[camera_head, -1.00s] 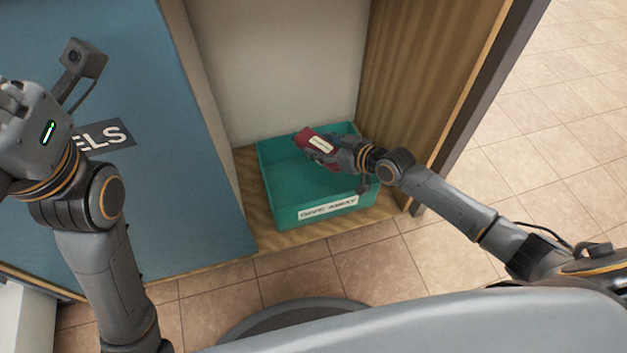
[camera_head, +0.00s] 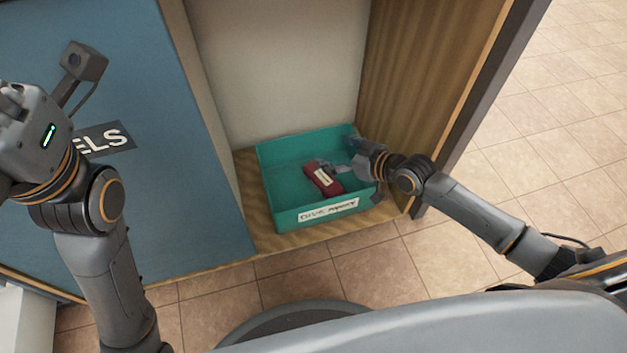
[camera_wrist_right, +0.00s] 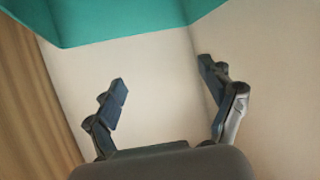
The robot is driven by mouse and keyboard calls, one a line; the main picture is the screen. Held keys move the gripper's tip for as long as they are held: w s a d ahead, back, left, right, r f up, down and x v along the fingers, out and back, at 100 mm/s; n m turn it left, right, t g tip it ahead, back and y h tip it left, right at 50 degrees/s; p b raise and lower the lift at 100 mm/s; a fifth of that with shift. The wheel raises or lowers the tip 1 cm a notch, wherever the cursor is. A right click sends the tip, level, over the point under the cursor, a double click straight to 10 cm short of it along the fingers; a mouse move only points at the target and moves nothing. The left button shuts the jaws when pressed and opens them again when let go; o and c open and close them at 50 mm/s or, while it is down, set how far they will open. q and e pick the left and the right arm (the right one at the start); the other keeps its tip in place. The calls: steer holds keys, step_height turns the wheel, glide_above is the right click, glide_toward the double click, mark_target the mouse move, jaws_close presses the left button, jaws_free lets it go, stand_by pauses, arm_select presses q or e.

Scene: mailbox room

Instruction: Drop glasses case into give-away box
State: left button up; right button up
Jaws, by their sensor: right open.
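The dark red glasses case (camera_head: 323,181), with a pale label on it, is inside the teal give-away box (camera_head: 283,213) in the head view, towards the front right. It looks tilted, and I cannot tell whether it lies flat on the bottom. My right gripper (camera_head: 338,156) is open and empty over the right part of the box, just behind the case. In the right wrist view the fingers (camera_wrist_right: 163,82) are spread with nothing between them, and the teal box (camera_wrist_right: 110,20) shows at the top. My left gripper (camera_head: 10,98) is partly cut off at the left edge.
The box stands on a wooden shelf (camera_head: 262,242) in an open compartment. A wooden side wall (camera_head: 405,80) rises close to my right arm. A blue panel (camera_head: 190,190) with white lettering stands at left. Tiled floor (camera_head: 560,120) is clear at right.

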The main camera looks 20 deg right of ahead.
steer(key=v, duration=0.7)
steer(key=shift+s, duration=0.2)
steer(key=shift+d+r, duration=0.1)
steer(key=shift+r, duration=0.1)
